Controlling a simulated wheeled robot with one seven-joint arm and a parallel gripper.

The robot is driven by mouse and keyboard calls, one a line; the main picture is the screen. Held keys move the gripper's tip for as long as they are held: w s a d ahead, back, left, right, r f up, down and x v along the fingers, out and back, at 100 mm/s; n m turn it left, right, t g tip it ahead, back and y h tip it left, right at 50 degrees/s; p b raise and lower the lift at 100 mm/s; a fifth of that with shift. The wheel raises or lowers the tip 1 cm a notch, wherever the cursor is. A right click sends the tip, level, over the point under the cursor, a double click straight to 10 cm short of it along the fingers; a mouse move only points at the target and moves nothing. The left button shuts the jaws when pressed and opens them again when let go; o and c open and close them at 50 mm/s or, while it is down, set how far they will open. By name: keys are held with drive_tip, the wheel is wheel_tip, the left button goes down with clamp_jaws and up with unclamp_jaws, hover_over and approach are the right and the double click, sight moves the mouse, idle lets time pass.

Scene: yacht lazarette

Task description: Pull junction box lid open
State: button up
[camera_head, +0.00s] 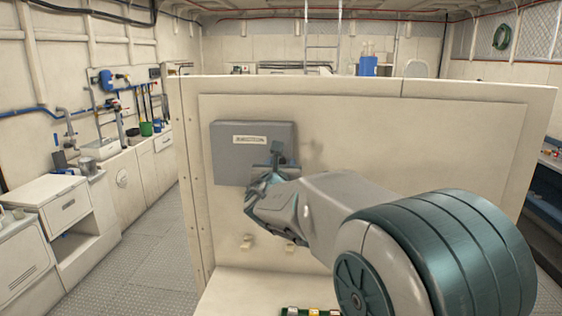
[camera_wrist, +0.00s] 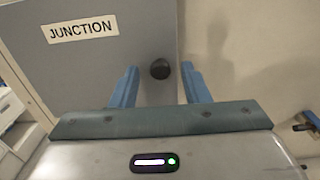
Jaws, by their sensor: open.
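The junction box is a grey box on the cream panel, with its flat lid (camera_head: 229,155) facing me and shut as far as I can see. A white label (camera_wrist: 82,29) on it reads "JUNCTION" in the wrist view. A round black knob (camera_wrist: 160,69) sits near the lid's right edge. My gripper (camera_head: 274,158) is in front of the lid's lower right part. In the wrist view its two blue fingers (camera_wrist: 160,86) are spread apart, with the knob between them in the picture and clear space on both sides. I cannot tell how far the fingertips are from the lid.
The cream panel (camera_head: 420,140) stands upright behind the box and is bare to its right. Two small beige blocks (camera_head: 246,242) stick out below the box. Small coloured parts (camera_head: 313,312) lie at the bottom edge. A counter and cabinets (camera_head: 60,207) line the left wall.

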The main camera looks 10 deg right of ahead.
drive_tip(key=shift+w+d, duration=0.15)
drive_tip(key=shift+w, duration=0.15)
clamp_jaws()
drive_tip(key=shift+s, duration=0.15)
